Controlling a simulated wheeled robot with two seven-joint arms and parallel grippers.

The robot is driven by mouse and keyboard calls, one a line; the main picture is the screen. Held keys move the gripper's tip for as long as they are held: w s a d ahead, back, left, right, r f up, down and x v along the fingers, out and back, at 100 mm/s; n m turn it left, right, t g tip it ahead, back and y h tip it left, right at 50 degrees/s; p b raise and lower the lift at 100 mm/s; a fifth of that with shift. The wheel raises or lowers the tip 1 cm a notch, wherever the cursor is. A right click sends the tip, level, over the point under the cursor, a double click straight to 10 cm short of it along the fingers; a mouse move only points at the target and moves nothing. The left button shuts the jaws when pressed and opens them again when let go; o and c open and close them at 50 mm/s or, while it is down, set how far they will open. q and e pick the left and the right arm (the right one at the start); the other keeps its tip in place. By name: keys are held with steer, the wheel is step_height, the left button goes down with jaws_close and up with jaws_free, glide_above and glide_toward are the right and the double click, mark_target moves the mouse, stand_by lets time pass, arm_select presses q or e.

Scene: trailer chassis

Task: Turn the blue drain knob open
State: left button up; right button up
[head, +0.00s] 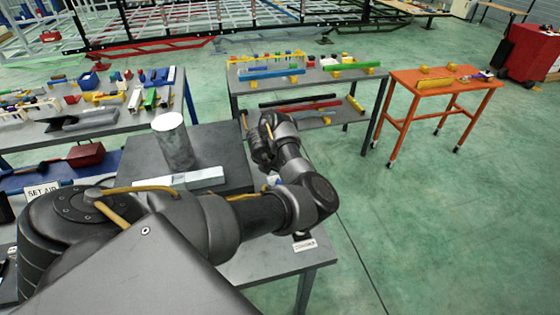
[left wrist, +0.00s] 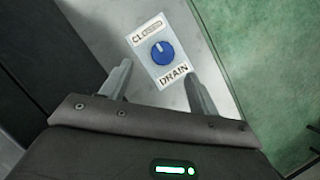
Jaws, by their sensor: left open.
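The blue drain knob (left wrist: 163,54) is round and sits on a white plate (left wrist: 146,36) in the left wrist view. Its white pointer mark points up and slightly left, toward the word CLOSED. The word DRAIN is at the plate's lower end. My left gripper (left wrist: 158,72) is open and empty, its fingertips apart on either side of the plate's lower end, short of the knob in the picture. I cannot tell its height above it. My right gripper is not in view.
A small white label (head: 305,245) lies at the bench's right edge. Tables with tools and an orange table (head: 440,88) stand further back. Green floor (head: 430,220) is clear to the right.

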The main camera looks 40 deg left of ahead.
mark_target(280, 182)
arm_select(q)
steer(key=b+x, duration=0.1)
steer(key=x, duration=0.1)
steer(key=b+x, duration=0.2)
steer(key=x, duration=0.1)
steer(key=b+x, duration=0.2)
steer(key=x, duration=0.1)
steer(key=shift+s+d+f, duration=0.15)
steer(key=shift+s+d, duration=0.1)
steer(key=shift+d, duration=0.15)
steer(key=shift+w+f, duration=0.25)
steer(key=shift+f, duration=0.25)
steer(key=shift+f, duration=0.1)
steer(key=c, duration=1)
steer(key=shift+a, duration=0.1)
